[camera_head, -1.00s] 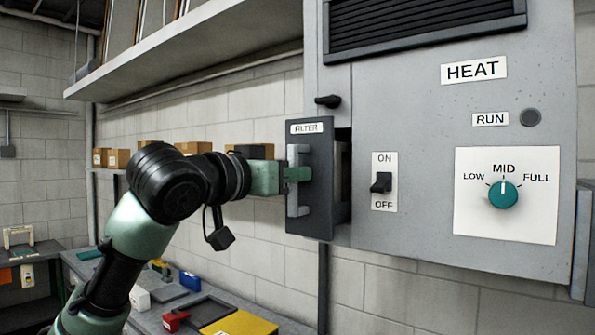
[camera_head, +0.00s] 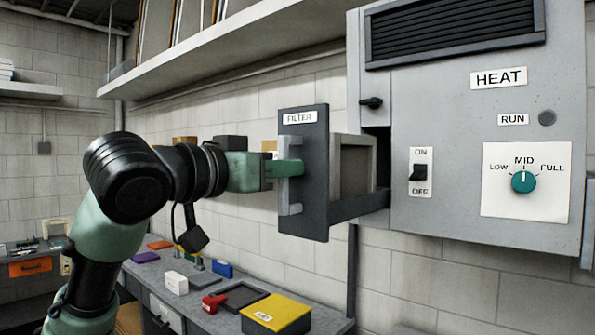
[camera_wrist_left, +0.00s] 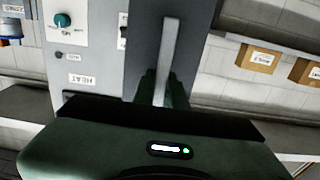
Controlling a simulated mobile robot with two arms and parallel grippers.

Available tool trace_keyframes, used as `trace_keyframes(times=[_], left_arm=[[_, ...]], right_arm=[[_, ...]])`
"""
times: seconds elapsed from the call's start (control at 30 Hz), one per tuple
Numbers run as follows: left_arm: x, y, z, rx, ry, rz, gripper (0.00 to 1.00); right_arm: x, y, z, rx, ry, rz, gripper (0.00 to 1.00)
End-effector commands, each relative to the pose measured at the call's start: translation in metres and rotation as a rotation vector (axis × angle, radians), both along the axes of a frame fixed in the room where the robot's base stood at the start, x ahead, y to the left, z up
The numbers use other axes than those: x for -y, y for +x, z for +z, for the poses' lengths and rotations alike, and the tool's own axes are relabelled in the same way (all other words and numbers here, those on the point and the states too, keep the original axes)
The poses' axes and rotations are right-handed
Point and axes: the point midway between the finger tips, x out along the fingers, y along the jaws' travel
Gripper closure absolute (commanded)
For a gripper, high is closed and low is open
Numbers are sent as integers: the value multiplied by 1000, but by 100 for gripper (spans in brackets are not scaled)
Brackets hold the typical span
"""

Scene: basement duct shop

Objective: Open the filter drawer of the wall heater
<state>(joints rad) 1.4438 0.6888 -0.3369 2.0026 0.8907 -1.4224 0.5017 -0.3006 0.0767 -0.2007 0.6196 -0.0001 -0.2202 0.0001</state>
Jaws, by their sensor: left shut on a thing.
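The grey wall heater (camera_head: 450,180) hangs on the block wall at the right of the head view. Its dark filter drawer (camera_head: 316,190), labelled FILTER, stands well out to the left of the heater body, and the framed filter (camera_head: 355,168) shows in the gap behind the front. My left gripper (camera_head: 289,168) is shut on the drawer's pale grey upright handle (camera_head: 290,200). In the left wrist view the handle (camera_wrist_left: 170,50) rises between the green fingers. My right gripper is in neither view.
Below stands a workbench (camera_head: 190,305) with a yellow box (camera_head: 276,313), a red tool (camera_head: 214,303) and several small items. A long shelf (camera_head: 230,45) runs along the wall above my left arm. A small black latch (camera_head: 371,103) sits on the heater's left edge.

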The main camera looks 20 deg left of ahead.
Motion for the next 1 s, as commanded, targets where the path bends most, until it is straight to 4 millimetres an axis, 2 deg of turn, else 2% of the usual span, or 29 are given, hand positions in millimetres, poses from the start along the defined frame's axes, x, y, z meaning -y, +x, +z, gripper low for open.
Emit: trace_keyframes(times=[0.2, 0.4, 0.97, 1.0], left_arm=[[-10, -27, 1, 5, -1, 2, 100], [-15, -42, 1, 3, 0, 1, 100], [-17, -48, 1, 2, -1, 0, 100], [-18, -48, 1, 2, -1, 0, 76]], right_arm=[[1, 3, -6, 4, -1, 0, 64], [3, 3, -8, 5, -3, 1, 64], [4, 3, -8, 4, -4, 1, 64], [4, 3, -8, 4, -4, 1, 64]])
